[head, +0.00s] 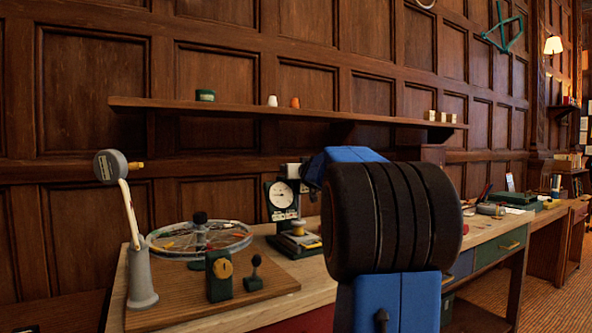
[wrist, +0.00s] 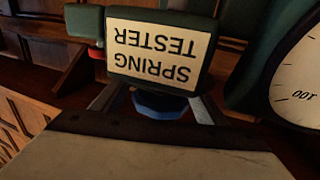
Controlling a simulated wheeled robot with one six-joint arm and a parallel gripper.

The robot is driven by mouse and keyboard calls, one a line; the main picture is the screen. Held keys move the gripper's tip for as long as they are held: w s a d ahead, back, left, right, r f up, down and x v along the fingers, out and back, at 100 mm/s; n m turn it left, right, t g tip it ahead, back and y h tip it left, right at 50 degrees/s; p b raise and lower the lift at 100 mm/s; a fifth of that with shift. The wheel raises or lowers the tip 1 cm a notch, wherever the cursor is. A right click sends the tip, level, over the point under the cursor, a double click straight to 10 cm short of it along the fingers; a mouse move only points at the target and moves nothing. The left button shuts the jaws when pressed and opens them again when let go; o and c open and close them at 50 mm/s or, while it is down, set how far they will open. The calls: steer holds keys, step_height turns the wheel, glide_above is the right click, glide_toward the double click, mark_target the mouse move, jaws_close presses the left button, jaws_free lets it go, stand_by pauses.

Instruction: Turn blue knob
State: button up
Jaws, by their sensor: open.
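The blue knob (wrist: 160,106) shows in the wrist view, just under a green block with an upside-down "SPRING TESTER" label (wrist: 158,52). My gripper (wrist: 156,98) is open, with one finger on either side of the knob. The knob's lower part is hidden by my gripper's body, and I cannot tell whether the fingers touch it. In the head view the spring tester (head: 281,196), with its white dial, stands on the bench. My arm reaches to its upper part, and the knob cannot be made out there.
A spoked wheel (head: 200,240) lies on a wooden board left of the tester. A wall shelf (head: 230,108) runs above. My arm hides the bench's middle.

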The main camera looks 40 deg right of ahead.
steer(key=v, duration=1.7)
steer(key=shift+s, duration=0.25)
steer(key=shift+a, duration=0.1)
